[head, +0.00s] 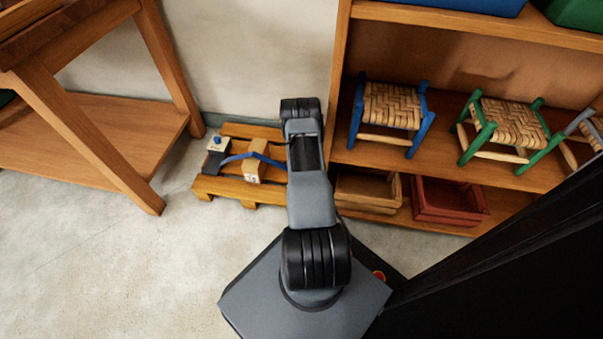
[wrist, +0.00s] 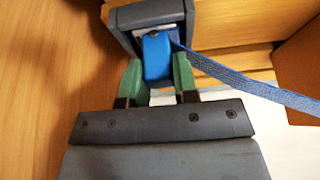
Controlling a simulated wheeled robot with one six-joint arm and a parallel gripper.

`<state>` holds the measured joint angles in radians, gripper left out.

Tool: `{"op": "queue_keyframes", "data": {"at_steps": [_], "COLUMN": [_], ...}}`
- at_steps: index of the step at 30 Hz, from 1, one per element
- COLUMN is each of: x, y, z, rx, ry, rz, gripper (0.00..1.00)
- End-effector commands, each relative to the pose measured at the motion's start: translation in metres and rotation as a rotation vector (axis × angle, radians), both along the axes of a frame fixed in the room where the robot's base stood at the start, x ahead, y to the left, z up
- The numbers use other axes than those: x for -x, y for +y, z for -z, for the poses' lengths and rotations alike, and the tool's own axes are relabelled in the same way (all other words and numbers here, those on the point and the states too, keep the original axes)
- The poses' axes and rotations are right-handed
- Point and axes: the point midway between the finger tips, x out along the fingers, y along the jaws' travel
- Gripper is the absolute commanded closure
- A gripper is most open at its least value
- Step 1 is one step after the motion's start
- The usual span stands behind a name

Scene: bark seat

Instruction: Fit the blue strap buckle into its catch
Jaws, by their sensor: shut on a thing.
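The blue buckle (wrist: 157,58) is between the green fingertips of my gripper (wrist: 158,76), which is shut on it. The buckle's far end is at the mouth of the dark grey catch (wrist: 122,18); I cannot tell how deep it sits. The blue strap (wrist: 245,82) runs from the buckle to the right in the wrist view. In the head view the strap (head: 268,160) crosses a cardboard box (head: 254,172) on a wooden pallet (head: 228,190). There my arm hides the gripper, the buckle and the catch.
A dark grey piece (head: 213,161) and a white block with a blue knob (head: 217,144) are at the pallet's left end. A shelf (head: 450,165) with small stools and crates stands right, close to my arm. A wooden bench (head: 90,135) stands left. The front-left floor is clear.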

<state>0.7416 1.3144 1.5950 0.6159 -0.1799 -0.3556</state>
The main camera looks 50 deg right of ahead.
Motion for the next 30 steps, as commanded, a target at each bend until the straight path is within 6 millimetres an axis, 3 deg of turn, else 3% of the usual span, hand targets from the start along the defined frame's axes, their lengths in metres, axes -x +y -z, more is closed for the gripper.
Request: {"op": "queue_keyframes", "data": {"at_steps": [2,3,10,20,30], "x": [0.000,0.000,0.000,0.000,0.011], "y": [0.000,0.000,0.000,0.000,0.018], "z": [0.004,0.003,0.002,-0.004,-0.061], "rx": [0.001,0.000,0.000,0.001,0.001], "ry": [-0.001,0.000,0.000,-0.001,0.000], "rz": [0.000,0.000,0.000,0.000,-0.001], "gripper": [1.00,0.70,0.48,0.47,0.47]}}
